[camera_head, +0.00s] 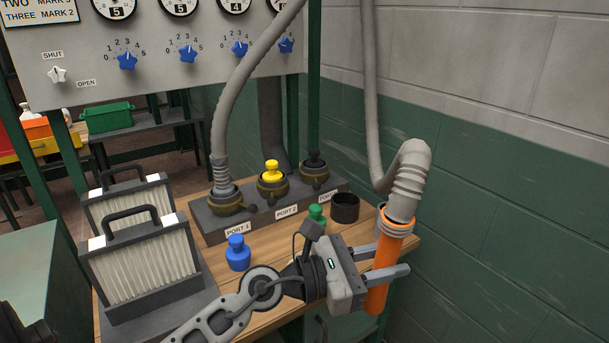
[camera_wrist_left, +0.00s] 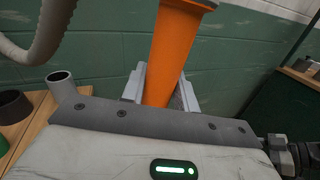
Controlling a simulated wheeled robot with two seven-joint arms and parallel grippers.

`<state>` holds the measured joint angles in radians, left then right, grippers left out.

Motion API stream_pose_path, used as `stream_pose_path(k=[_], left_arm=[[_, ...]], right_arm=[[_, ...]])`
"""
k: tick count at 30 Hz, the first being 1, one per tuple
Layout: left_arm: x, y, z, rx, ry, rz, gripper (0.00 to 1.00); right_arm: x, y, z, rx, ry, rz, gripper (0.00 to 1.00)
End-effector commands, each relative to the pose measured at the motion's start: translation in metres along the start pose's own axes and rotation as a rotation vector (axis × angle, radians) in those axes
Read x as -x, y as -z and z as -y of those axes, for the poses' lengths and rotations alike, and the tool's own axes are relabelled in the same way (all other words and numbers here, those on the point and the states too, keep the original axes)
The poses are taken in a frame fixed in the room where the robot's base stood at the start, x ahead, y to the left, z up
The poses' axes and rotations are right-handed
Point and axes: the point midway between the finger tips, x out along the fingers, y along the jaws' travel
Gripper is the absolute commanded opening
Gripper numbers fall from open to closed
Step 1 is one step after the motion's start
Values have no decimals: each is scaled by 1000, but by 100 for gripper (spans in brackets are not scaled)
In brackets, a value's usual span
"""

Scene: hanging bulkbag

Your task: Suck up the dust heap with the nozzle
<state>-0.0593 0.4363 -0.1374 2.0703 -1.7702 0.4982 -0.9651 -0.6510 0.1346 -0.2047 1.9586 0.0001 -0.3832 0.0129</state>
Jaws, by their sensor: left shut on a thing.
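The nozzle (camera_head: 385,261) is an orange tube on the end of a grey ribbed hose (camera_head: 408,178). It hangs nearly upright at the right edge of the wooden table. My left gripper (camera_head: 390,276) is shut on the orange nozzle, with a finger on each side of it. In the left wrist view the orange nozzle (camera_wrist_left: 172,50) rises between the two fingers (camera_wrist_left: 160,92). The nozzle's lower end is hidden in the left wrist view. I see no dust heap in either view. My right gripper is not in view.
A block with several ports (camera_head: 285,208) stands on the table, with a hose in port 1 and a yellow plug (camera_head: 271,171) in port 2. Blue (camera_head: 237,253) and green (camera_head: 316,215) plugs and a dark ring (camera_head: 345,207) stand nearby. Two filters (camera_head: 142,268) stand left. A wall (camera_head: 480,190) bounds the right.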

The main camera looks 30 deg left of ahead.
Motion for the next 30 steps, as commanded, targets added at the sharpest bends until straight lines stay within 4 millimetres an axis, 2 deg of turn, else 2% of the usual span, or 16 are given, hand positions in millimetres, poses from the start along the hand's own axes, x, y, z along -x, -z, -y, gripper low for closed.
stream_pose_path(k=[1,6,9,12,15,19,30], left_arm=[[2,-4,-29,-38,-68,0,5],[19,-19,-115,-144,-284,-25,5],[31,-29,-151,-193,-379,-44,5],[41,-35,-174,-224,-440,-62,5],[46,-38,-186,-239,-472,-71,5],[48,-32,-189,-245,-482,-76,5],[49,12,-184,-245,-480,-76,5]], right_arm=[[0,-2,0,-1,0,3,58],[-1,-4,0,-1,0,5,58],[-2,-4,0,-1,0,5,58],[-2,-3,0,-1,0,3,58],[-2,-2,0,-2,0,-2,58],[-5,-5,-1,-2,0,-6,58],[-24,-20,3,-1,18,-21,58]])
